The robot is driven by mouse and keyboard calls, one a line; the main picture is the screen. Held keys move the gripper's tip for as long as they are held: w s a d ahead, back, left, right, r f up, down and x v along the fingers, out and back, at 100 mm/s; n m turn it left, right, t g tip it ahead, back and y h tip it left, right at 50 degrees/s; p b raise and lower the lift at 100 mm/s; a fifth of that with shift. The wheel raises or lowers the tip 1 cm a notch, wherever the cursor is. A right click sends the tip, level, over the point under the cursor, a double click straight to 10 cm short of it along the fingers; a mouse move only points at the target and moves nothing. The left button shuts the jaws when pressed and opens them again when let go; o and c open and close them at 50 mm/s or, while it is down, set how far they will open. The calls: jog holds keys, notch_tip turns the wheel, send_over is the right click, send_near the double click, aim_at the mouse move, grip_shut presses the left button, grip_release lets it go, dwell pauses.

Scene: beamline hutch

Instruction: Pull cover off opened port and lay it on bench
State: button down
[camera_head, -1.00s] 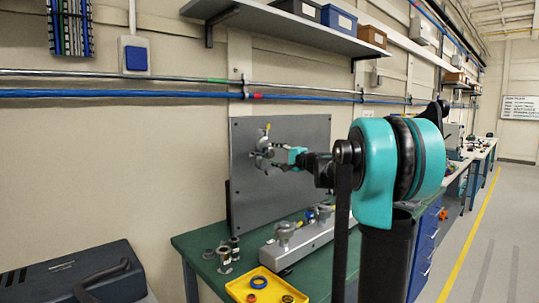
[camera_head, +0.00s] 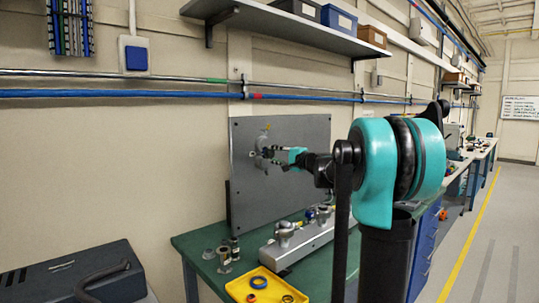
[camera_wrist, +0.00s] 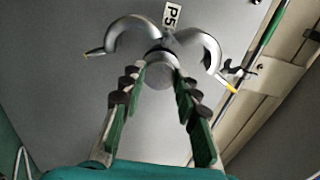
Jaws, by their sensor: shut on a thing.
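An opened clamp with two curved grey arms (camera_wrist: 135,32) hangs around the port on the grey upright panel (camera_head: 300,135), beside a label reading P5 (camera_wrist: 172,16). In the wrist view the small round grey cover (camera_wrist: 160,74) sits at the clamp's middle, between my fingertips. My gripper (camera_head: 263,154) reaches to the port from the right and is shut on the cover, with green-padded fingers (camera_wrist: 159,82) on its two sides. I cannot tell whether the cover is still against the port. The green bench (camera_head: 195,243) lies below the panel.
A yellow tray (camera_head: 233,290) with rings stands at the bench front. Small metal fittings (camera_head: 224,262) stand behind it, and a metal block with valves (camera_head: 295,250) lies to the right. A shelf (camera_head: 270,28) and wall pipes (camera_head: 120,94) run above. A dark case (camera_head: 75,280) is at lower left.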

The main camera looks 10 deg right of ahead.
jog(key=shift+v, duration=1.15)
dwell(0.5)
jog(key=shift+v, duration=2.4)
jog(key=shift+d, duration=0.1)
